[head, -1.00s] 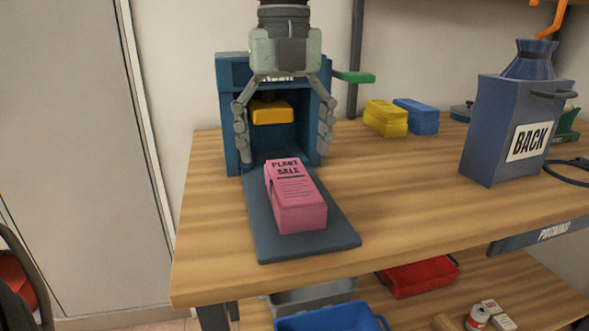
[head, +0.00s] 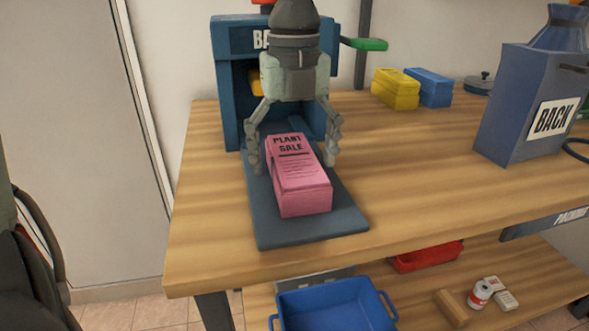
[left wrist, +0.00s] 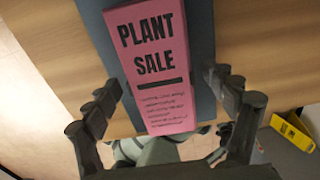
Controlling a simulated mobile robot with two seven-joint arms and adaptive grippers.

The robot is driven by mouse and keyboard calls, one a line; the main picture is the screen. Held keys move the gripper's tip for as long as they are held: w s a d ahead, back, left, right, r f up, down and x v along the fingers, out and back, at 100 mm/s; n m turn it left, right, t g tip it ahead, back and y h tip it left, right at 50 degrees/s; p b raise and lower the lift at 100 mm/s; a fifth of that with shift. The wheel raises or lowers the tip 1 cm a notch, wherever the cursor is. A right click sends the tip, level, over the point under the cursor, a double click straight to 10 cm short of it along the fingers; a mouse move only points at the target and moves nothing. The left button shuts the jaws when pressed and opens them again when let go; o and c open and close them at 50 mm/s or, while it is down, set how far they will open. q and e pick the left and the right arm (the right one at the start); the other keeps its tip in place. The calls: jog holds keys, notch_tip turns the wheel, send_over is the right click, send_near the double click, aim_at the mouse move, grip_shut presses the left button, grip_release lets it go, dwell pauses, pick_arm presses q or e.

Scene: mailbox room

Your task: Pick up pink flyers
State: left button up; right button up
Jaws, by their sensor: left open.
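A stack of pink flyers (head: 299,178) printed "PLANT SALE" lies on the dark blue-grey tray plate (head: 285,232) in front of the blue machine (head: 228,88). My left gripper (head: 293,168) points down with its fingers spread, one on each side of the stack's far part. It is open and holds nothing. In the left wrist view the pink flyers (left wrist: 150,65) lie between the two open fingers of the left gripper (left wrist: 165,108). I cannot tell whether a finger touches the stack. My right gripper is not in view.
A yellow block (head: 396,89) and a blue block (head: 429,88) stand at the back of the wooden table (head: 420,165). A blue "BACK" container (head: 525,110) stands at right. A blue bin (head: 333,305) and a red tray (head: 428,257) are below the tabletop.

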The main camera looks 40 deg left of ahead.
pick_arm(q)
jog(key=c, duration=1.6)
jog(key=shift+r, duration=0.2)
